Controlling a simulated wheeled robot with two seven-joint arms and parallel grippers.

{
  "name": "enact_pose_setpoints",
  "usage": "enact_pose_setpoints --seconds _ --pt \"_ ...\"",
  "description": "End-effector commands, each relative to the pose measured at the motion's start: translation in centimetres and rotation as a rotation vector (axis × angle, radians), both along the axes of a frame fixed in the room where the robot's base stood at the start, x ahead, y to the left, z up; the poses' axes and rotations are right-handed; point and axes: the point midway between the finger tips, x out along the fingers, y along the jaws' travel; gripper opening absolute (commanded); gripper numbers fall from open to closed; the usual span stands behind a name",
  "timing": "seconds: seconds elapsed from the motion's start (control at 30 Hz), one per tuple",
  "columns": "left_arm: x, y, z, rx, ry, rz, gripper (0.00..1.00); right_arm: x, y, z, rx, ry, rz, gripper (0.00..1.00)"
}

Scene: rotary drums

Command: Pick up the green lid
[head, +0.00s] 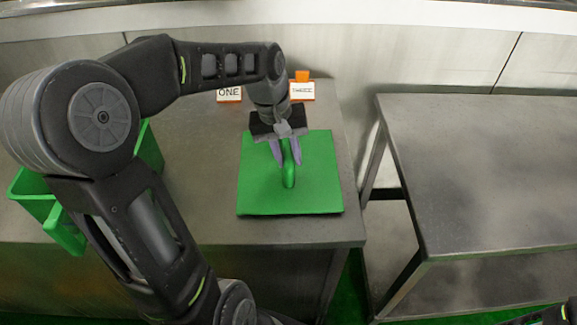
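The green lid (310,195) is a flat square lying on the left table, with a raised green handle (289,178) at its middle. My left gripper (286,161) is over the lid, pointing down, with its two purple fingers spread apart on either side of the handle. The gripper looks open. Whether a finger touches the handle I cannot tell. My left arm and gripper hide part of the lid's far edge and the handle's top.
A green bin (62,228) is at the left, partly behind my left arm. Signs reading ONE (229,95) and apparently THREE (302,91) stand at the back, an orange block (302,75) behind the latter. A gap separates the left table (205,150) from the bare right table (480,170).

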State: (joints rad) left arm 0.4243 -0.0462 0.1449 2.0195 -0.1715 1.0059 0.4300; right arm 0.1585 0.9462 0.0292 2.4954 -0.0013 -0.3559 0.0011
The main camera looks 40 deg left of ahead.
Motion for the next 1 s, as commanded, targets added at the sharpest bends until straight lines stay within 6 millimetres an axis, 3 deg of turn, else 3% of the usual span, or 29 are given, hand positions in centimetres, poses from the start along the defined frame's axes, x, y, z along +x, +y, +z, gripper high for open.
enact_pose_setpoints --seconds 0.27,1.0 --pt "0.00 0.00 0.00 0.000 0.000 0.000 0.00 0.01 0.00 0.00 0.000 0.000 0.000 0.22" --pt "-0.01 0.01 0.00 0.000 0.000 0.000 0.00 0.00 0.00 0.00 0.000 0.000 0.000 0.22"
